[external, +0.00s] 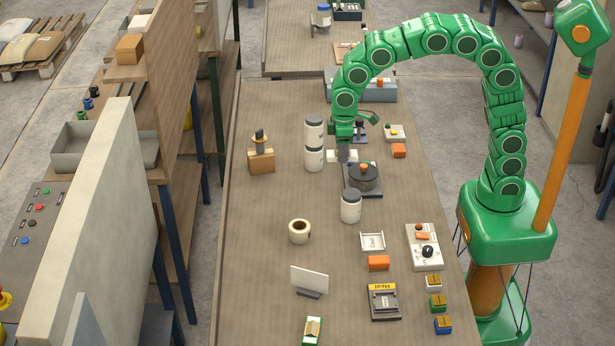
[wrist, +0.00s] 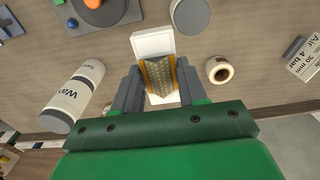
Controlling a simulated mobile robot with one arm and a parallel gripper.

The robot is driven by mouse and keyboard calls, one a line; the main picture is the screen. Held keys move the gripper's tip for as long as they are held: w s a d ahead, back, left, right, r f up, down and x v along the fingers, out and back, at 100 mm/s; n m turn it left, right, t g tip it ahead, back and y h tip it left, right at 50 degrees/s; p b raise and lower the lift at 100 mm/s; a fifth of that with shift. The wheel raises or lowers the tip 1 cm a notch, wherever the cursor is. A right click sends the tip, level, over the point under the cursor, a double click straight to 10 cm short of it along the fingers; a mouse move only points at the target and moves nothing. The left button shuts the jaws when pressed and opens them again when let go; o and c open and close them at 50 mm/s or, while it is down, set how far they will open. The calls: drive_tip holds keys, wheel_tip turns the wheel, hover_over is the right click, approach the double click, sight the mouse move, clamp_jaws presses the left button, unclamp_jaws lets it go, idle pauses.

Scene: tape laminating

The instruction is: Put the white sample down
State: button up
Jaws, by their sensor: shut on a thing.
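The white sample (wrist: 153,43) is a flat white piece held between the fingers of my gripper (wrist: 158,82). A gold patterned strip with orange edges lies over its near part in the wrist view. In the external view the sample (external: 334,156) sticks out on both sides of my gripper (external: 343,153), which points down over the wooden table (external: 265,290). My gripper is shut on the sample. Whether the sample touches the table cannot be told.
White jars (external: 314,158) stand just left of my gripper. A black round device (external: 363,178) is close on the right, with another white jar (external: 351,208) in front. A tape roll (external: 299,231) lies nearer the camera. The table's left front is mostly clear.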

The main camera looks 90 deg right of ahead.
drive_tip(key=s, duration=1)
hover_over(327, 206)
drive_tip(key=f, duration=1.4)
drive_tip(key=shift+s+f, duration=0.25)
drive_tip(key=shift+s, duration=0.15)
drive_tip(key=shift+w+f, duration=0.4)
drive_tip(key=shift+f, duration=1.65)
drive_tip(key=shift+f, duration=0.1)
drive_tip(key=o, duration=1.1)
drive_tip(key=shift+c, duration=0.2)
